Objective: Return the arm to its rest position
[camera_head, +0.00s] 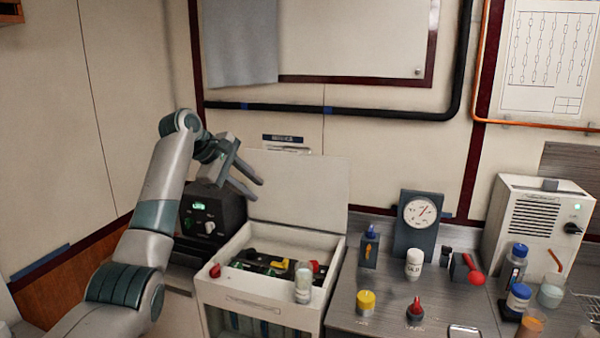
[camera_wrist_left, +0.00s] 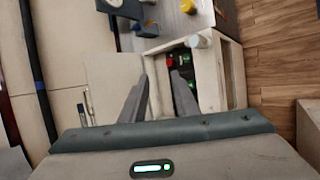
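My left arm comes in from the left in the head view and is raised. Its gripper (camera_head: 246,174) is in the air in front of the open lid of the breaker box, above and behind the box body. The two fingers are apart with nothing between them. In the left wrist view the gripper (camera_wrist_left: 153,98) also shows two separated fingers, with the box beyond them. The breaker box (camera_head: 265,300) has its lid (camera_head: 300,190) standing up. Dark breakers (camera_head: 262,264) with red, yellow and green parts show inside. My right gripper is not in view.
A clear white-capped container (camera_head: 303,283) stands at the box's front right. A black device (camera_head: 212,212) with a green display is behind left. The right counter holds a gauge (camera_head: 418,220), a white bottle (camera_head: 414,264), a yellow knob (camera_head: 366,300), a red-topped item (camera_head: 415,310) and a vented unit (camera_head: 537,225).

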